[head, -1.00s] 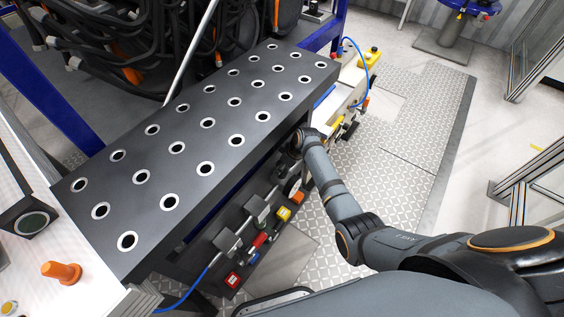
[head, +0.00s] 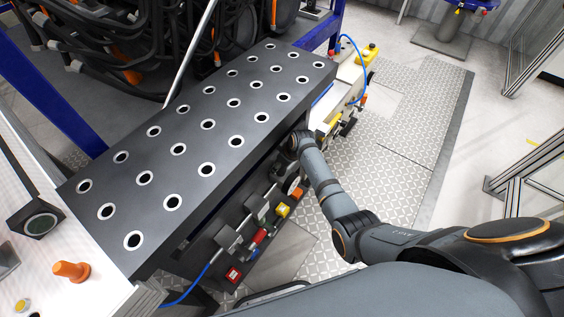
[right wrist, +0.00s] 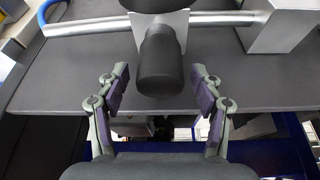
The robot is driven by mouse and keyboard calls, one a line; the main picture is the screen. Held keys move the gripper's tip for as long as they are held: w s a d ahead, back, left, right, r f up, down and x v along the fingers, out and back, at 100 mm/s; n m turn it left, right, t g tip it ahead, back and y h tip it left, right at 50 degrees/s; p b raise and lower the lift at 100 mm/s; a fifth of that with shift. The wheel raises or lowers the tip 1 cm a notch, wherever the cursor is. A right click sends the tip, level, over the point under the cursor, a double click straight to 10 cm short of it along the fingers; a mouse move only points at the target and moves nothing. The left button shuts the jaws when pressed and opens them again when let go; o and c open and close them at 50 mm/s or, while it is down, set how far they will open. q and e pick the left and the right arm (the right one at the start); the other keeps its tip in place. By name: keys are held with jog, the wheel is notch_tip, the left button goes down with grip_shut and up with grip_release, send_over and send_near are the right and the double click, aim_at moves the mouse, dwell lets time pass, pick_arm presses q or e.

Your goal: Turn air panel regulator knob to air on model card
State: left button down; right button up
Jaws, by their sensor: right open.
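A black cylindrical knob (right wrist: 160,62) stands out from a silver block near the top middle of the right wrist view. My right gripper (right wrist: 160,80) is open, with one finger to each side of the knob and a visible gap on both sides. In the head view my right arm reaches down to the side of the table, and its gripper is hidden there. The air panel (head: 250,228) on the table's side carries red, yellow and grey fittings. I cannot make out a model card. My left gripper is not in view.
The dark table (head: 190,130) with rows of ringed holes stands beside the arm. A silver pipe (right wrist: 90,27) runs to a grey block (right wrist: 278,25) near the knob. A blue hose (head: 190,290) hangs low. Patterned floor (head: 400,130) lies clear to the right.

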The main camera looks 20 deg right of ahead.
jog(key=v, duration=1.2)
jog(key=shift+s+f, duration=0.1)
jog(key=shift+f, duration=0.1)
jog(key=s+d+f+m+h, duration=0.1)
jog(key=s+d+f, duration=0.1)
jog(key=s+f, duration=0.6)
jog(key=s+d+f+m+g, duration=0.15)
jog(key=s+f, duration=0.25)
jog(key=f, duration=0.7)
jog(key=s+d+f+m+h, duration=0.1)
jog(key=s+d+f+m, duration=0.15)
jog(key=s+f, duration=0.55)
jog(key=s+d+f, duration=0.1)
jog(key=s+f, duration=0.3)
jog(key=s, duration=0.4)
jog(key=s+d+f, duration=0.1)
jog(key=s+f, duration=0.3)
jog(key=s, duration=0.4)
jog(key=s+d+f+m+h, duration=0.1)
jog(key=s+f, duration=0.3)
jog(key=s, duration=0.4)
jog(key=shift+s+d+f+g, duration=0.25)
jog(key=shift+s+d+g, duration=0.1)
jog(key=shift+d+g, duration=0.1)
jog(key=shift+c, duration=0.2)
